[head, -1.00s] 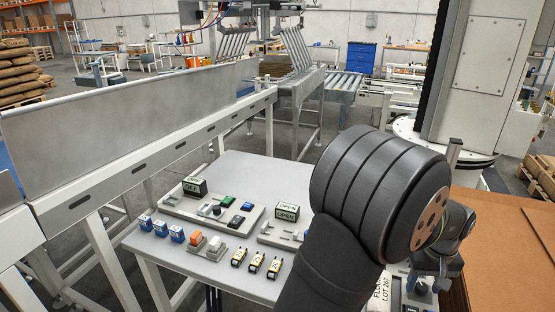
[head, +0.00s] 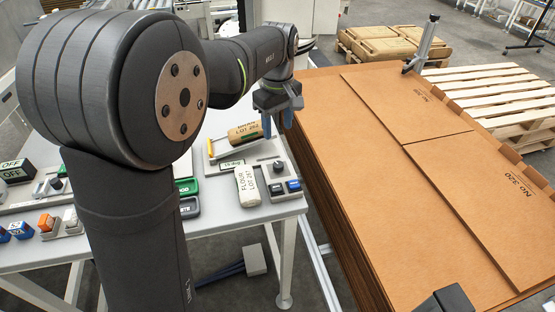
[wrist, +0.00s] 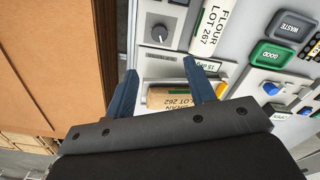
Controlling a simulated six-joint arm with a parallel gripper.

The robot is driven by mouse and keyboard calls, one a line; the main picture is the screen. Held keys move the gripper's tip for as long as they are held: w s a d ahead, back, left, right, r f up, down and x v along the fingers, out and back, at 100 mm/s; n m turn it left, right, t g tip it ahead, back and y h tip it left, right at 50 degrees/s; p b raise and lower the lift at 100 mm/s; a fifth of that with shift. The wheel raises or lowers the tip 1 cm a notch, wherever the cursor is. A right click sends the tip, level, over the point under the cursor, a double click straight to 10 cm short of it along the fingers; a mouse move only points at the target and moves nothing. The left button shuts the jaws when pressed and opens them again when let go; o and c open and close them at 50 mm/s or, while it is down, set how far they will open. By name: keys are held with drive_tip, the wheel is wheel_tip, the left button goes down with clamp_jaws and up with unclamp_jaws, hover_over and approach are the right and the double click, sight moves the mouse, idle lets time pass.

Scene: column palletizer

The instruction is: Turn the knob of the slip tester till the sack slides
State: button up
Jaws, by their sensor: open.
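The slip tester (head: 268,152) stands at the table's right end. It has a dark round knob (head: 277,167), also seen in the wrist view (wrist: 159,32), and a small display (wrist: 200,67) that seems to read 15 deg. A tan sack marked LOT 262 (head: 244,132) lies on it by a yellow bar; it also shows in the wrist view (wrist: 168,98). A pale sack marked FLOUR LOT 267 (head: 247,187) lies in front. My gripper (head: 279,127) is open and empty above the tester. In the wrist view its blue fingers (wrist: 160,68) are apart, with the knob beyond them.
A high stack of cardboard (head: 420,170) borders the table on the right.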

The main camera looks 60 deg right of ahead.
sight(278, 164)
wheel_tip(278, 164, down, 13)
drive_tip(key=shift+r, duration=0.1)
idle(0.3)
drive_tip(key=c, duration=1)
